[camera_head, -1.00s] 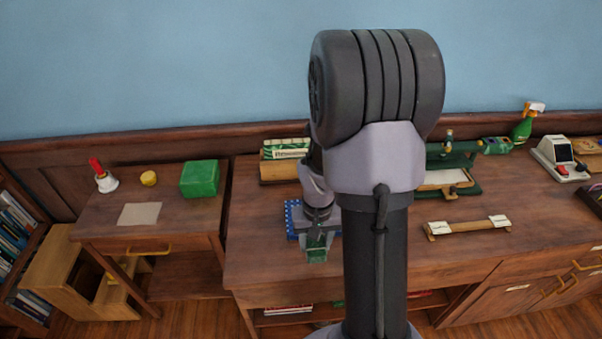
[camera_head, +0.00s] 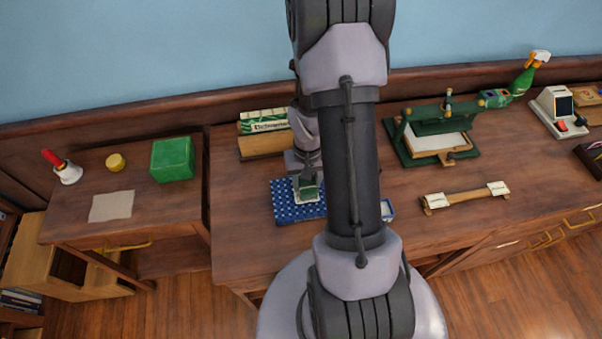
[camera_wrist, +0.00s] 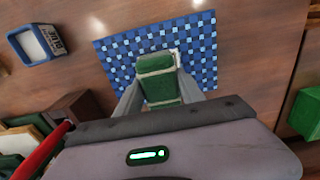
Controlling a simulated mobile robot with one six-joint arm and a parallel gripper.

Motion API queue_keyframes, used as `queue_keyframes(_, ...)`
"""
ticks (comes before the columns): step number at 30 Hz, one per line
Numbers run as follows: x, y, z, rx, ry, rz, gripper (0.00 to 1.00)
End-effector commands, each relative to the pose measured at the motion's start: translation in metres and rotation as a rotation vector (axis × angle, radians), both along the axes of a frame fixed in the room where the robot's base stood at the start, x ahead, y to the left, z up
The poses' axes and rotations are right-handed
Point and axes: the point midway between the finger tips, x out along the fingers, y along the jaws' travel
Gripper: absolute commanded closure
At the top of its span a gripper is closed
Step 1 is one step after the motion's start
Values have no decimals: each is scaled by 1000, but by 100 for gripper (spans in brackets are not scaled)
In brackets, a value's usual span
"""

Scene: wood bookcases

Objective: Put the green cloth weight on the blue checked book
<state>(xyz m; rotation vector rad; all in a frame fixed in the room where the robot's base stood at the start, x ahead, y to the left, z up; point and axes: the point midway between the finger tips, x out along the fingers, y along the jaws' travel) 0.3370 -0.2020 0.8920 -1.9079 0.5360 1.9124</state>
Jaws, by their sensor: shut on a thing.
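The green cloth weight (camera_wrist: 157,77) is held between the two fingers of my gripper (camera_wrist: 159,92), which is shut on it. The blue checked book (camera_wrist: 122,48) lies flat on the wooden desk, and the weight is over it in the wrist view. In the head view the book (camera_head: 287,212) shows at the left of my arm, with its right part hidden. My gripper (camera_head: 307,194) is above the book there, and a bit of the green weight (camera_head: 308,193) shows. I cannot tell whether the weight touches the book.
A small blue-and-white box (camera_wrist: 40,43) stands beside the book. A green press (camera_head: 440,135) and a wooden bar (camera_head: 466,197) are on the desk's right. The desk left of the book is clear.

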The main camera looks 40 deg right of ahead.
Motion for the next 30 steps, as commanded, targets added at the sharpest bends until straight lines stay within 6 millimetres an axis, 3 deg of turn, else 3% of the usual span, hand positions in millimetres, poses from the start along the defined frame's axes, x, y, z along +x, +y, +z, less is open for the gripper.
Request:
queue_keyframes(1,-4,-1,-17,1,1,-2,100)
queue_keyframes(2,-6,-1,-20,1,1,-2,100)
queue_keyframes(13,-7,-2,-22,-1,-1,-1,100)
queue_keyframes(14,-7,-1,-22,0,0,-1,53)
queue_keyframes(17,-7,-1,-21,0,0,-1,33)
queue_keyframes(26,-7,-1,-19,0,0,-1,33)
queue_keyframes(30,-6,-2,4,-2,-3,0,33)
